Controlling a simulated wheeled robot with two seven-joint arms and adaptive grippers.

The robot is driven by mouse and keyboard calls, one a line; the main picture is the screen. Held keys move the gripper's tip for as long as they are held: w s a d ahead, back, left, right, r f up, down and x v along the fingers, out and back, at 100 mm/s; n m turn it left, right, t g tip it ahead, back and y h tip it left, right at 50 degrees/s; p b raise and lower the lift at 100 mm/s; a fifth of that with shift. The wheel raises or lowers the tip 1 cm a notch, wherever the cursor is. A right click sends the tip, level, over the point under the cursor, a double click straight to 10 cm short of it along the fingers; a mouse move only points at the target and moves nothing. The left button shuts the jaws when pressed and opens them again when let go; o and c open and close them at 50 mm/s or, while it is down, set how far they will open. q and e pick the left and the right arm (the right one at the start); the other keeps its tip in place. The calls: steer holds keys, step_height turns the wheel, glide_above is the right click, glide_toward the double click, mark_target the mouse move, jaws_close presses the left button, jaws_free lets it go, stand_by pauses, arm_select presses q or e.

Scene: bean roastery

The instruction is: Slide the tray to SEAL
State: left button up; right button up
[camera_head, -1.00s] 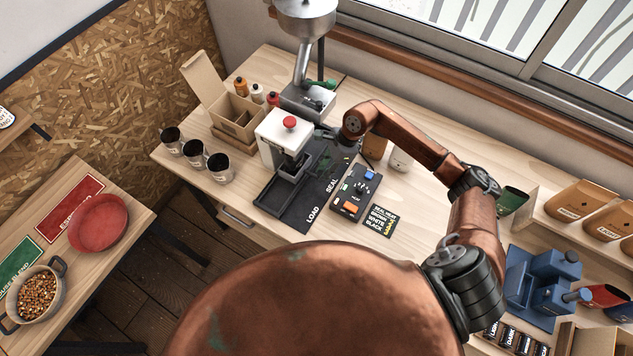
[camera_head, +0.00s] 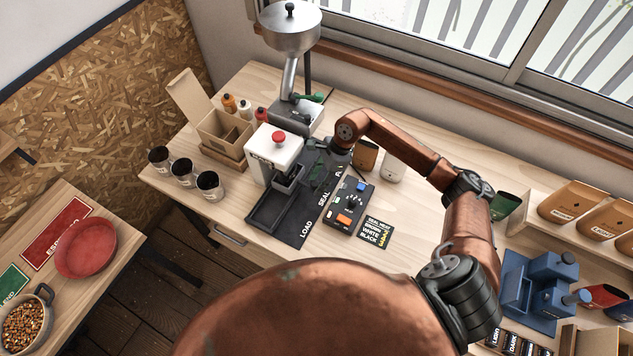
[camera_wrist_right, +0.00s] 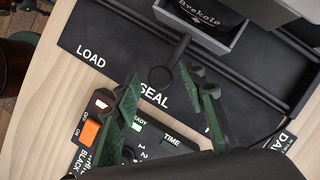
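The dark grey tray (camera_head: 289,182) sits on the sealer's black base (camera_head: 262,214), partly under the white sealing head (camera_head: 274,148) with its red button. In the right wrist view the tray (camera_wrist_right: 229,42) holds a dark packet (camera_wrist_right: 212,12) and lies up from the SEAL lettering, to the right of LOAD. In the head view the right gripper (camera_head: 322,168) is over the base near SEAL. My left gripper is out of view.
A control box (camera_head: 349,205) with knobs and an orange switch stands right of the base, beside a label card (camera_head: 376,232). Several metal cups (camera_head: 184,173) and a cardboard box (camera_head: 222,130) stand left. A grinder (camera_head: 290,35) stands behind.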

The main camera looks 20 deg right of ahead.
steer(key=shift+d+r, duration=0.1)
steer(key=shift+r, duration=0.15)
steer(key=v, duration=1.1)
steer(key=shift+r, duration=0.25)
steer(key=shift+d, duration=0.1)
